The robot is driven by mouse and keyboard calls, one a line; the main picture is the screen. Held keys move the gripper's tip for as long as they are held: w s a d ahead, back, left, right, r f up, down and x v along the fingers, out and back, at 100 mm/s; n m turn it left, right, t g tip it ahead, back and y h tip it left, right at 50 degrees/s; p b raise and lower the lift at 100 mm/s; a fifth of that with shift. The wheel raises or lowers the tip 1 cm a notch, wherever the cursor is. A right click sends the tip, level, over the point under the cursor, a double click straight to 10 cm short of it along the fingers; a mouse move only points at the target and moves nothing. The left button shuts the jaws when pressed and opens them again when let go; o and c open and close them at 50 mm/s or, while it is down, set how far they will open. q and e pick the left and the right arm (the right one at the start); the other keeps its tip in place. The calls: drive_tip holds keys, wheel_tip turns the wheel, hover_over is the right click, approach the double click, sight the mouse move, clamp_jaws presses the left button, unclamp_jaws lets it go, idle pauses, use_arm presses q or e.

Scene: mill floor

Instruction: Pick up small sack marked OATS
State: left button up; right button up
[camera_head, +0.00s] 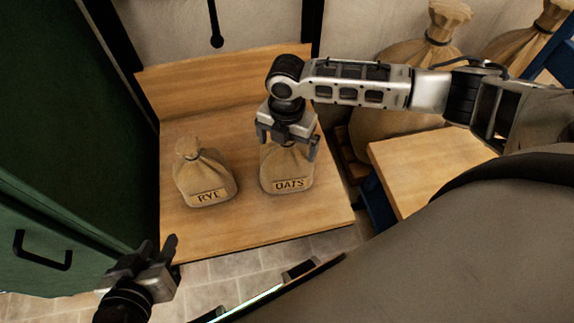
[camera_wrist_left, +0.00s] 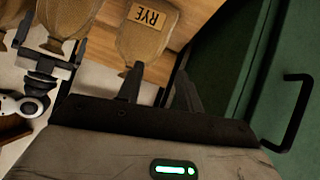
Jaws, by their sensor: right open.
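The small tan sack marked OATS (camera_head: 287,180) stands upright on a wooden surface, to the right of the sack marked RYE (camera_head: 205,178). My right gripper (camera_head: 288,143) is directly over the OATS sack, open, with its fingers on either side of the sack's top. The gripper hides the sack's neck, and I cannot tell whether the fingers touch it. My left gripper (camera_head: 158,248) is open and empty at the lower left, away from both sacks. In the left wrist view its fingers (camera_wrist_left: 158,90) are apart, and the RYE sack (camera_wrist_left: 148,35) shows beyond them.
The wooden surface (camera_head: 245,222) has a raised back and free room at its front. A green cabinet with a black handle (camera_head: 42,252) stands at the left. Larger sacks (camera_head: 425,52) are behind my right arm. Another wooden top (camera_head: 430,165) is at the right.

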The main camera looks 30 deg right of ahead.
drive_tip(key=c, duration=1.4)
drive_tip(key=shift+w+r, duration=0.15)
drive_tip(key=c, duration=0.3)
drive_tip(key=shift+r, duration=0.1)
drive_tip(key=shift+c, duration=0.2)
